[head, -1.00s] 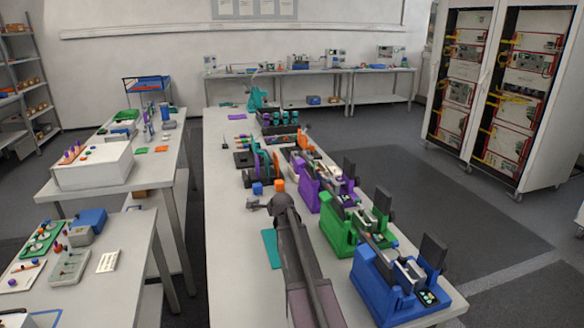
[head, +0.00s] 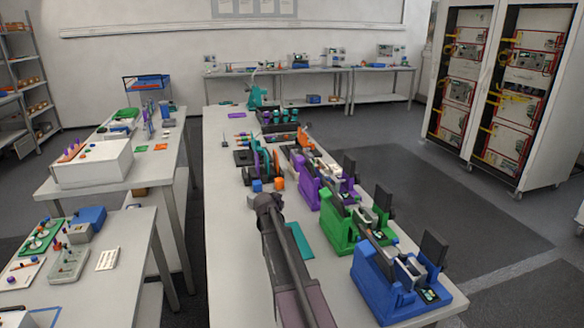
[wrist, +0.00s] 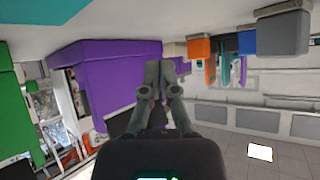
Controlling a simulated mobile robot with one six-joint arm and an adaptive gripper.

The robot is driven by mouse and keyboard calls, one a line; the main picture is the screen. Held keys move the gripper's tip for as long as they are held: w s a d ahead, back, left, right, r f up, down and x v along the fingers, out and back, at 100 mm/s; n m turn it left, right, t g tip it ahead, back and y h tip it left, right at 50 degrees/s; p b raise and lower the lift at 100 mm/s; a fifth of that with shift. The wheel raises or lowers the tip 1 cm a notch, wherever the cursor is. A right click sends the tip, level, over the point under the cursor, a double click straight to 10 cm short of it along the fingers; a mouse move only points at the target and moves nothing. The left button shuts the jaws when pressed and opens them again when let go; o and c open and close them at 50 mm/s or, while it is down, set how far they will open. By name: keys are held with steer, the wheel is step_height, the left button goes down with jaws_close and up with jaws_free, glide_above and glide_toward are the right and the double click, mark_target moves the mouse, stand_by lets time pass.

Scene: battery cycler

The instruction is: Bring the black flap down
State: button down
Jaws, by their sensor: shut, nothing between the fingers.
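Three black flaps stand upright in the head view: one on the blue device (head: 433,252), one on the green device (head: 383,201) and one on the purple device (head: 349,168). I cannot tell which one the task means. The blue body (head: 385,290), green body (head: 345,232) and purple body (head: 308,190) stand in a row along the table's right side. My gripper (wrist: 162,68) is shut and empty in the wrist view, in front of the purple body (wrist: 105,75). The green body (wrist: 15,110) is at its left. My arm hides the gripper in the head view.
An orange cube (head: 278,184) and a blue cube (head: 257,186) lie beyond my arm. A flat teal piece (head: 299,242) lies on the table beside it. Racks and coloured holders fill the table's far part. The table's near left strip (head: 228,260) is clear.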

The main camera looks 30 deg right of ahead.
steer(key=shift+d+r+n+h, duration=0.15)
steer(key=shift+n+h, duration=0.1)
steer(key=shift+n, duration=0.3)
steer(key=shift+d+r+n+h, duration=0.15)
steer(key=shift+n+h, duration=0.1)
steer(key=shift+n, duration=0.3)
steer(key=r+n+h+b, duration=0.1)
steer(key=n, duration=0.1)
steer(key=shift+n+h, duration=0.3)
steer(key=n, duration=0.1)
steer(key=r+n+h, duration=0.1)
steer(key=shift+w+r+n+b, duration=0.15)
steer(key=shift+r+n+b, duration=0.05)
steer(key=shift+n+b, duration=0.1)
steer(key=shift+w+a+r+n+h+b, duration=0.15)
steer(key=shift+r+n+h, duration=0.15)
steer(key=shift+n, duration=0.25)
steer(key=shift+d+r+n+h+b, duration=0.1)
steer(key=shift+r+n+h+b, duration=0.1)
steer(key=shift+n+h, duration=0.3)
steer(key=w+a+r+n+t+h+b, duration=0.1)
steer(key=a+r+n+t+h+b, duration=0.2)
steer(key=n, duration=0.7)
steer(key=shift+w+a+r+h, duration=0.25)
steer(key=shift+a+r+h, duration=0.3)
steer(key=shift+r, duration=0.4)
steer(key=shift+d, duration=0.15)
